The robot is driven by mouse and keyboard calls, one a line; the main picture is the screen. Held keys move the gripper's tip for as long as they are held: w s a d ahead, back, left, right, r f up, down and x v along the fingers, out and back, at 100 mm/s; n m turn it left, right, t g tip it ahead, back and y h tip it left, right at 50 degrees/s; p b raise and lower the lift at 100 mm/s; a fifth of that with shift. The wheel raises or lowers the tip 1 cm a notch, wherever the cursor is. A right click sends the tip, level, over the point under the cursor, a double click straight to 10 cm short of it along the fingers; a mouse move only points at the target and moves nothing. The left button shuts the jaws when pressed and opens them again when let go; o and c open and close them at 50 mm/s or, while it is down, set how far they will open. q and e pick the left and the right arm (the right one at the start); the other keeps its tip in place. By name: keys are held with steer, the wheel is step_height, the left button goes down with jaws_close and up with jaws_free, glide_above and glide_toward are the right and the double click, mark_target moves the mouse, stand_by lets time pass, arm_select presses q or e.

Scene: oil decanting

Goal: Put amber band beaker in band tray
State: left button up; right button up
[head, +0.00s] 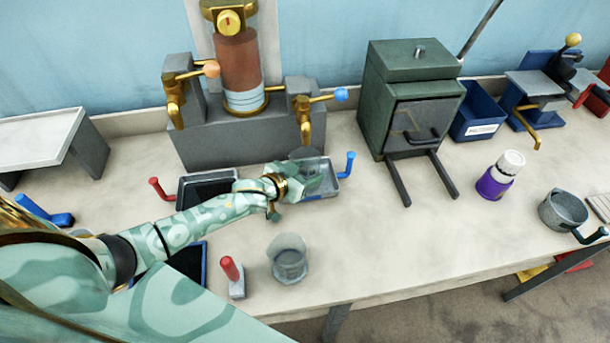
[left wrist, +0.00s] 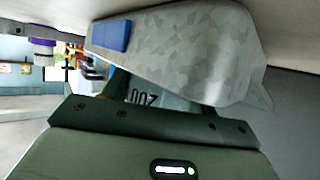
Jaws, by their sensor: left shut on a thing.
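My left gripper (head: 312,180) reaches over a small grey tray with a blue handle (head: 349,164), in front of the column stand. It is shut on a clear glass beaker (head: 308,158), mostly hidden by the hand. A second tray (head: 208,176), with a red handle, is to the left. Another clear beaker (head: 288,258) stands near the front edge. My right gripper is not in view.
The column (head: 241,70) has an orange-knobbed tap (head: 176,95) and a blue-knobbed tap (head: 305,115). A red-handled tool (head: 233,277) stands near the front edge. A green oven (head: 410,95), a purple-and-white bottle (head: 497,182) and a metal pot (head: 562,208) are to the right.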

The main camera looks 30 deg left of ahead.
arm_select(q)
steer(key=shift+d+r, duration=0.1)
steer(key=shift+s+f, duration=0.1)
steer(key=shift+f, duration=0.15)
steer(key=shift+s+f, duration=0.4)
steer(key=shift+f, duration=0.05)
steer(key=o, duration=0.7)
steer(key=shift+d+f, duration=0.1)
steer(key=shift+f, duration=0.05)
steer(key=shift+o, duration=0.2)
steer(key=shift+w+r, duration=0.1)
steer(key=shift+r, duration=0.55)
steer(key=p+v, duration=0.1)
steer(key=v, duration=0.2)
steer(key=p+v, duration=0.1)
steer(key=v, duration=0.3)
steer(key=p+v, duration=0.1)
steer(key=v, duration=0.2)
steer(key=shift+s+a+r, duration=0.2)
steer(key=shift+r, duration=0.2)
steer(key=shift+s+a+r, duration=0.15)
steer(key=shift+s+r, duration=0.05)
steer(key=shift+s, duration=0.2)
